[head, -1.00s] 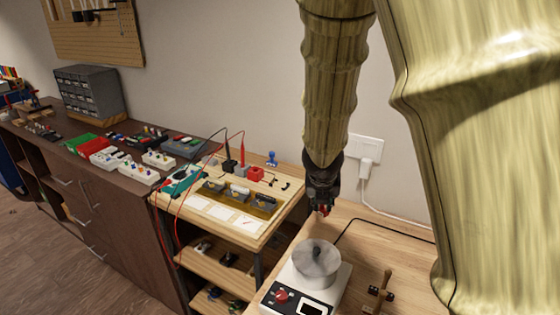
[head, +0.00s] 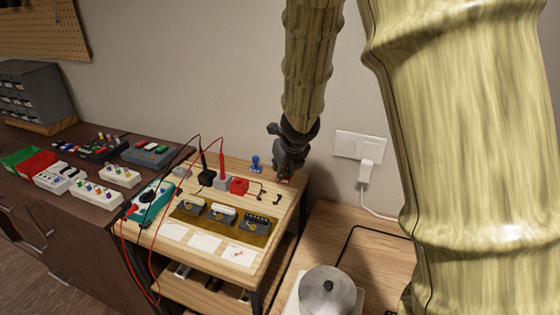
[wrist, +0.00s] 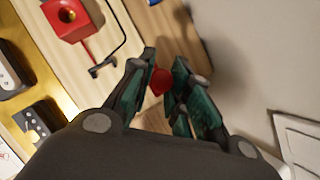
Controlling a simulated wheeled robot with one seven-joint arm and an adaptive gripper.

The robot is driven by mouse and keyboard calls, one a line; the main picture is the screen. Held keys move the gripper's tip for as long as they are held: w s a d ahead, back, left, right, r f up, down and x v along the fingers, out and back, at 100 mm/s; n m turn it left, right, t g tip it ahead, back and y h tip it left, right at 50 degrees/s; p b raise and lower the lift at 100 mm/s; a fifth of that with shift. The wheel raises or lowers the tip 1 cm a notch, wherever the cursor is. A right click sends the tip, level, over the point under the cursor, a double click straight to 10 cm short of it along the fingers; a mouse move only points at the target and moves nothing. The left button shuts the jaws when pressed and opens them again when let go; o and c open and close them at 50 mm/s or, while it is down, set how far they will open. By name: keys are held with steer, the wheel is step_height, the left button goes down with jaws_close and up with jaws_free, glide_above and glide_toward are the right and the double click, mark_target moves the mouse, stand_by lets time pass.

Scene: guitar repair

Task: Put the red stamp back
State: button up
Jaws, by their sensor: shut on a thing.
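My gripper (head: 287,176) hangs above the back right corner of the small wooden table (head: 285,196). It is shut on the red stamp (wrist: 160,80), of which only a small red part shows between the two fingers in the wrist view. A blue stamp (head: 256,163) stands upright at the back of the table, left of my gripper. A red block (head: 239,186) with a hole in its top sits left of my gripper. It also shows at the top left of the wrist view (wrist: 68,18).
A gold tray (head: 215,229) with pickups and several white cards (head: 204,243) lie in front. Red and black meter leads arch over the table's left side. A round metal pot (head: 327,292) stands to the lower right.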

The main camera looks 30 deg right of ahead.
steer(key=w+d+p, duration=0.1)
steer(key=w, duration=0.1)
steer(key=w+d+p, duration=0.1)
steer(key=w, duration=0.1)
steer(key=w+d+p, duration=0.1)
steer(key=w, duration=0.2)
steer(key=shift+f+p, duration=0.3)
steer(key=shift+p, duration=0.05)
steer(key=shift+w+f+b, duration=0.1)
steer(key=shift+f+b, duration=1.5)
steer(key=shift+f, duration=0.3)
steer(key=shift+r, duration=0.1)
steer(key=o, duration=0.9)
steer(key=shift+c, duration=0.2)
